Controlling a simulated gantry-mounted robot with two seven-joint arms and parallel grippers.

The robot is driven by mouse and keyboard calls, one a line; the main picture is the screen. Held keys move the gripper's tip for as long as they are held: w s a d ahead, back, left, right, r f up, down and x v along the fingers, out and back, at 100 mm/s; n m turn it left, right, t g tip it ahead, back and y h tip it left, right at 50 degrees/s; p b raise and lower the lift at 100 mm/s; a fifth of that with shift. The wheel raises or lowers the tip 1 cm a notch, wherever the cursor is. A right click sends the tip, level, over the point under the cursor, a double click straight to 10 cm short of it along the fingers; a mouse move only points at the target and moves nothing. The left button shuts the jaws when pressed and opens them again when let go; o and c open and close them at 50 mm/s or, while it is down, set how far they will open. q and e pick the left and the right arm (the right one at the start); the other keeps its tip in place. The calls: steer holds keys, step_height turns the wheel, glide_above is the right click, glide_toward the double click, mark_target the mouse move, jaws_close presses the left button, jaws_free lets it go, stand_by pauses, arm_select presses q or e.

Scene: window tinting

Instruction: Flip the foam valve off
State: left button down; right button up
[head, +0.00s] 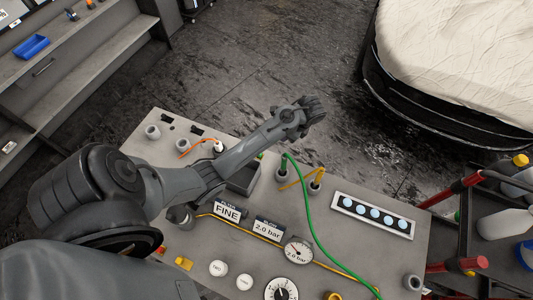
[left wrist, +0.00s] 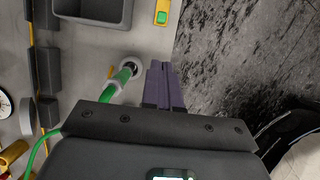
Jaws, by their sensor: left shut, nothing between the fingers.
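No part in view is labelled as the foam valve, so I cannot tell for certain which one it is. A green hose (head: 301,200) runs to an upright fitting near the far edge of the grey bench top. In the left wrist view, the green hose (left wrist: 117,84) enters a round fitting (left wrist: 131,67) just left of my fingers. My left gripper (head: 316,106) reaches past the bench's far edge. Its dark fingers (left wrist: 163,85) are shut and empty. My right gripper is out of view.
The grey bench top (head: 375,256) carries a gauge (head: 298,252), FINE (head: 228,212) and 2.0 bar signs, and a light strip (head: 372,215). A yellow-and-green switch (left wrist: 161,12) shows near the dark tray (left wrist: 93,10).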

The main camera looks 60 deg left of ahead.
arm_select(q)
steer(key=b+x, duration=0.3)
steer(key=x, duration=1.6)
steer(key=shift+s+d, duration=0.1)
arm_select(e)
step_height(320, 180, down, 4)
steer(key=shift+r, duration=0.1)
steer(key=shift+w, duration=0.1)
